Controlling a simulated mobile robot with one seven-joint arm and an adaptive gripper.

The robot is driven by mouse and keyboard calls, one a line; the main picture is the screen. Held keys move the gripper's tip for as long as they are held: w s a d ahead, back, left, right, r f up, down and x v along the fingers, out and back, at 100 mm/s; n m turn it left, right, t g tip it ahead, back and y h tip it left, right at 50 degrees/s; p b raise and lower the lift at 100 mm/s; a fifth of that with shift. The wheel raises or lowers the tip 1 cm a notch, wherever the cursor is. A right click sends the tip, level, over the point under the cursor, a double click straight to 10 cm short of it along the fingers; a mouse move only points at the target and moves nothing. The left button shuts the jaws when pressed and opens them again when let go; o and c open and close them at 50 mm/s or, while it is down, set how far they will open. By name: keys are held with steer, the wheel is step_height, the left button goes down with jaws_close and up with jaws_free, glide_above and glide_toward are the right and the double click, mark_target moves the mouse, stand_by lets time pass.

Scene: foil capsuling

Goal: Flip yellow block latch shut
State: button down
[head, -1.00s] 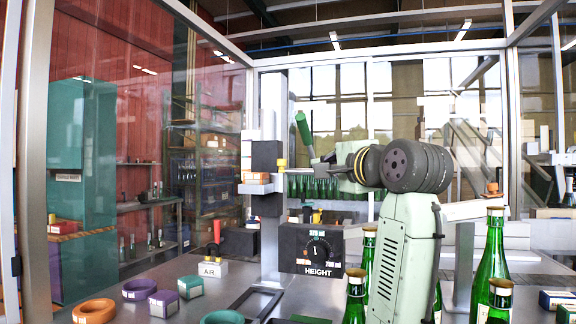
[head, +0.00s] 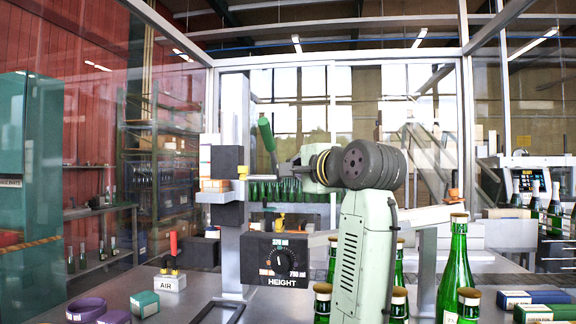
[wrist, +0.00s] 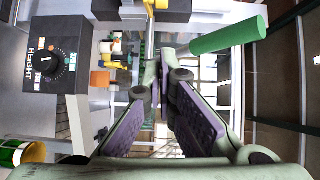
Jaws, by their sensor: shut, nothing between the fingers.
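A small yellow latch (head: 242,172) sits on the right side of a black block (head: 227,160) on the upright metal post. In the wrist view a yellow piece (wrist: 158,4) shows at the top edge, beside a dark block. My gripper (head: 284,174) is just right of the latch in the head view, pointing left toward it. In the wrist view the purple-padded fingers of my gripper (wrist: 160,62) come together with nothing between them. I cannot tell whether the fingertips touch the latch, nor its exact angle.
A green-handled lever (head: 267,134) stands close above my gripper. The black HEIGHT dial box (head: 277,259) is below. Green bottles (head: 456,270) stand around my arm.

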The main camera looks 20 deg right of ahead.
mark_target(243, 173)
steer(key=w+a+p, duration=0.3)
steer(key=w+p, duration=0.1)
steer(key=w, duration=0.5)
steer(key=shift+w+a+f, duration=0.15)
steer(key=shift+w+f, duration=0.05)
steer(key=shift+w, duration=0.15)
steer(key=shift+a, duration=0.1)
